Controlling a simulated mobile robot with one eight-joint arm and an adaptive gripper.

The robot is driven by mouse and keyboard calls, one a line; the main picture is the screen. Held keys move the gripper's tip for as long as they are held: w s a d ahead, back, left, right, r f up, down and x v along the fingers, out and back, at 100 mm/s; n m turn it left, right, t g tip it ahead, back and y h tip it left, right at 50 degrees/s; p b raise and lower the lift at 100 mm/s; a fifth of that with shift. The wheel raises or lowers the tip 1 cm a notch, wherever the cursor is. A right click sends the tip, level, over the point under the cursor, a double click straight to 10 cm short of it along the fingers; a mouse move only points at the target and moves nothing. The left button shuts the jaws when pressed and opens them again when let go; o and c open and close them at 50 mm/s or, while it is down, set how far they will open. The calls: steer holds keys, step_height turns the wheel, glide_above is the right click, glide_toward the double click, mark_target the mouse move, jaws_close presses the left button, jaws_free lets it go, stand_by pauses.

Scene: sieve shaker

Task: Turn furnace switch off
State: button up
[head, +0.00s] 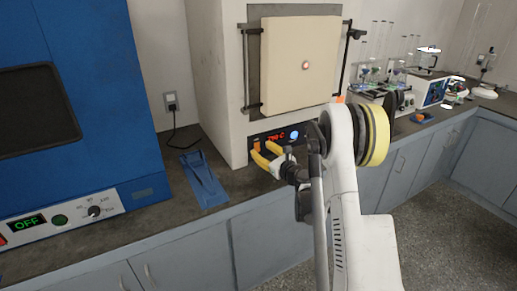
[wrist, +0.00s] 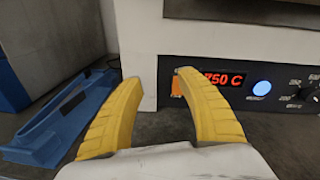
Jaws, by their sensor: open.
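The furnace (head: 216,80) is a tall white box with a cream door, standing on the dark counter. Its black control panel (wrist: 270,55) shows a red display (wrist: 223,79) reading about 750 C, a round blue button (wrist: 262,88) and a dial (wrist: 306,94). An orange switch (wrist: 177,88) sits left of the display, partly hidden behind the right finger. My gripper (head: 262,154) is open and empty in front of the panel's left end. In the wrist view its yellow fingers (wrist: 155,80) point at the furnace, the right one over the switch area. I cannot tell whether it touches.
A blue tool-like stand (head: 203,178) lies on the counter left of my gripper. A blue oven (head: 75,110) with an OFF display stands at the left. Glassware and instruments (head: 385,72) stand to the right behind my arm.

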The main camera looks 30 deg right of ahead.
mark_target(257, 143)
steer(key=d+f+m, duration=0.2)
steer(key=d+f+m+h, duration=0.1)
steer(key=f, duration=0.1)
steer(key=shift+s+d+t, duration=0.3)
steer(key=shift+d+t, duration=0.05)
steer(key=shift+t, duration=0.05)
steer(key=w+b, duration=0.1)
steer(key=w, duration=0.3)
steer(key=w+b, duration=0.2)
steer(key=w, duration=0.3)
steer(key=shift+w+a, duration=0.2)
steer(key=shift+w, duration=0.05)
steer(key=shift+w+r+b, duration=0.1)
steer(key=shift+w+b, duration=0.2)
steer(key=shift+w, duration=0.25)
